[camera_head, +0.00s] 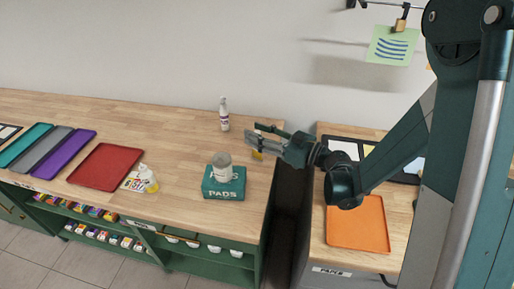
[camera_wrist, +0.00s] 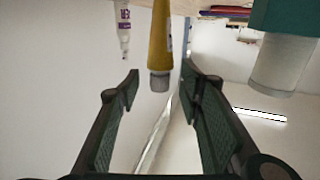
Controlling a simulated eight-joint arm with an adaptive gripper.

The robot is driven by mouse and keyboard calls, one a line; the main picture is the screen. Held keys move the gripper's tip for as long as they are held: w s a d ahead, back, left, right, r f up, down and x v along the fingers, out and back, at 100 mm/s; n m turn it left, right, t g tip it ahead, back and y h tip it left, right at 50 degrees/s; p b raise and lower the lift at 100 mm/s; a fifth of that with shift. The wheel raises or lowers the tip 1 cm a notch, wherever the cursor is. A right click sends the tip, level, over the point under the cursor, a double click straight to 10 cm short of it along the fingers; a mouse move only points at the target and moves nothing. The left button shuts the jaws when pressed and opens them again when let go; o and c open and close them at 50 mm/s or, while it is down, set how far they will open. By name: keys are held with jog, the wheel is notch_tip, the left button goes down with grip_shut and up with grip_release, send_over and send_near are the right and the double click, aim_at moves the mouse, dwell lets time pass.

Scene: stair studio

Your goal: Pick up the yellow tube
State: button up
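The yellow tube (camera_wrist: 160,45) shows in the wrist view between and just beyond my gripper's fingertips, with its grey cap (camera_wrist: 160,82) toward the gripper. In the head view only a small part of the yellow tube (camera_head: 257,155) shows near the right end of the wooden counter, the rest hidden behind my gripper (camera_head: 262,142). My gripper is open, its two fingers (camera_wrist: 160,88) spread wide on either side of the cap, with gaps on both sides.
A white bottle (camera_head: 224,115) stands behind on the counter (camera_head: 185,120). A green PADS box (camera_head: 223,190) with a grey-lidded jar (camera_head: 222,167) on top is in front. A red tray (camera_head: 105,166) and a yellow-and-white item (camera_head: 142,180) lie left. An orange tray (camera_head: 358,226) is on the right counter.

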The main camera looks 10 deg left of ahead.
dwell(0.4)
grip_shut()
